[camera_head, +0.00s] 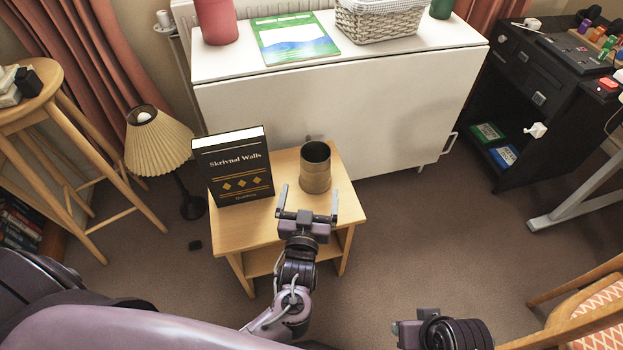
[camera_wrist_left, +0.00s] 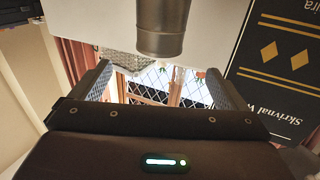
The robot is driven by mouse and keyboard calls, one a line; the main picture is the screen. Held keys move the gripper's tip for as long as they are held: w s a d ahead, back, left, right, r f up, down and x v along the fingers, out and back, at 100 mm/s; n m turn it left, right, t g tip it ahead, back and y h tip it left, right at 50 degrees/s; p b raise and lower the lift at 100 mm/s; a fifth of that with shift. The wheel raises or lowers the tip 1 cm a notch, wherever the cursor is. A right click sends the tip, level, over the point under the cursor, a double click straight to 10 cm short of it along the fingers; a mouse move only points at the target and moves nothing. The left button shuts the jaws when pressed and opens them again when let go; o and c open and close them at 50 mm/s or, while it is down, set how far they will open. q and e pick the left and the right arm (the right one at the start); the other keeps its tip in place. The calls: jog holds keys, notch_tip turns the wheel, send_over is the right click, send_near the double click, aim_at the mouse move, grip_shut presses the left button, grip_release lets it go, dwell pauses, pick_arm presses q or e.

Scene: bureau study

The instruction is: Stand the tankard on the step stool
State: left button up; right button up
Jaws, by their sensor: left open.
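The tankard (camera_head: 316,172), a brownish-grey metal cylinder with an open top, stands upright on the light wooden step stool (camera_head: 240,239), near its back right. My left gripper (camera_head: 308,199) is open and empty in front of the tankard, with a finger toward each side. In the left wrist view, which is upside down, the tankard (camera_wrist_left: 162,28) shows beyond the open fingers (camera_wrist_left: 160,85), apart from them. My right gripper (camera_head: 415,328) is partly in view at the bottom; its fingers cannot be made out.
A black book (camera_head: 233,170) stands upright on the stool, left of the tankard. A white cabinet (camera_head: 400,110) is close behind the stool. A pleated lamp (camera_head: 158,140) and a tall wooden stool (camera_head: 28,110) stand left. Carpet to the right is clear; a chair (camera_head: 590,310) is at the lower right.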

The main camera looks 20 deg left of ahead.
pick_arm(q)
jog(key=s+d+f+m+g+h, duration=0.35)
jog(key=s+f+g+h, duration=0.2)
jog(key=s+g, duration=0.25)
jog(key=s+m+g, duration=0.3)
jog(key=s+g, duration=0.3)
jog(key=s, duration=0.5)
jog(key=shift+s+a+g, duration=0.15)
jog(key=shift+a+g, duration=0.15)
jog(key=shift+a, duration=0.1)
